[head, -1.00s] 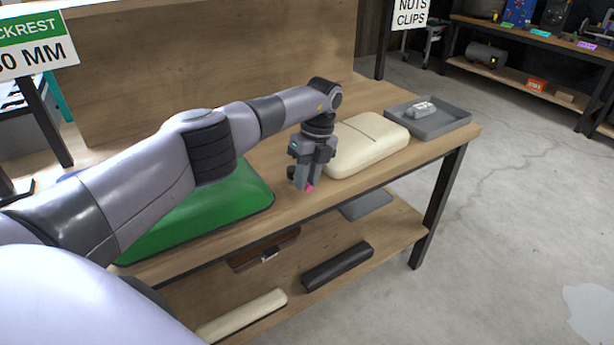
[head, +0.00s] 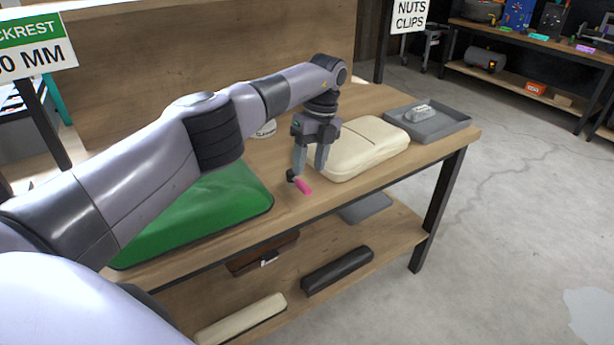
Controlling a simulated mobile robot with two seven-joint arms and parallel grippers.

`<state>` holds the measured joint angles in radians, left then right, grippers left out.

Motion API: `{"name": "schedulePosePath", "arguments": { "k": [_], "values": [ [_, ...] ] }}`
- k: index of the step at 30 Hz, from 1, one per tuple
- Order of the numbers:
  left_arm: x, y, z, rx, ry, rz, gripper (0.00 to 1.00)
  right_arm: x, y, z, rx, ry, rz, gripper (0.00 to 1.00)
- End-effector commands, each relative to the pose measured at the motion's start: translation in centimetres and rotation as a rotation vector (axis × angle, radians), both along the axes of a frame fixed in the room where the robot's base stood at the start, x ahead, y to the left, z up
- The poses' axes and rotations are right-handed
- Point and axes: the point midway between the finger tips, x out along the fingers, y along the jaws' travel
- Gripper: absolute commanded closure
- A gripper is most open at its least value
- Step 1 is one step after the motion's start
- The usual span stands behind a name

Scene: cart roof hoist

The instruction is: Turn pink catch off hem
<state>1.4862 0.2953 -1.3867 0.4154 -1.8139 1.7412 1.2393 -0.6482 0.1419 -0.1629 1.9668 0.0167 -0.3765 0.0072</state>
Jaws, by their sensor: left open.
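The pink catch (head: 303,186) shows at the table's front part, between a green pad and a cream pad. Its pink lever points to the lower right from a small black piece (head: 291,175). My left gripper (head: 309,170) points down just above the catch, its two fingers apart and nothing seen between them. One fingertip is close to the black piece; I cannot tell whether they touch. The green pad (head: 200,215) has a dark edge along its front and lies partly behind my left arm. I cannot make out a separate hem at the catch. My right gripper is out of view.
The cream pad (head: 365,147) lies right of the gripper. A grey tray (head: 445,127) with a small light grey part (head: 418,114) stands at the table's right end. A white round thing (head: 266,129) is partly hidden behind my arm. The lower shelf (head: 385,243) holds several long items.

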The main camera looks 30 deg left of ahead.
Motion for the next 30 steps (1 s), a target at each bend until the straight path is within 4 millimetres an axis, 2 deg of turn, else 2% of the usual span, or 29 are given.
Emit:
{"name": "schedulePosePath", "arguments": {
  "k": [4, 9, 24, 27, 29, 30],
  "values": [
    [0.3, -0.2, 1.5, 0.001, -0.001, 0.001, 0.52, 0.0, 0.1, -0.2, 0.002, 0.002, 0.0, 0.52],
    [0.4, -0.2, 2.3, 0.0, 0.0, 0.001, 0.52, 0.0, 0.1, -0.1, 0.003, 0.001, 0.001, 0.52],
    [0.4, -0.2, 2.3, 0.0, 0.0, 0.0, 0.52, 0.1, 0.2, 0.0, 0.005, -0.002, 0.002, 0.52],
    [0.6, -0.9, 1.6, -0.021, -0.008, -0.021, 0.52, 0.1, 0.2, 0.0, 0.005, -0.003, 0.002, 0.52],
    [0.9, -2.2, 0.4, -0.056, -0.023, -0.058, 0.52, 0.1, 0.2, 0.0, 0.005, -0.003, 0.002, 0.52],
    [1.1, -3.6, -0.9, -0.095, -0.038, -0.094, 0.52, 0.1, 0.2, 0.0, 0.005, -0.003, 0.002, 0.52]
  ]
}}
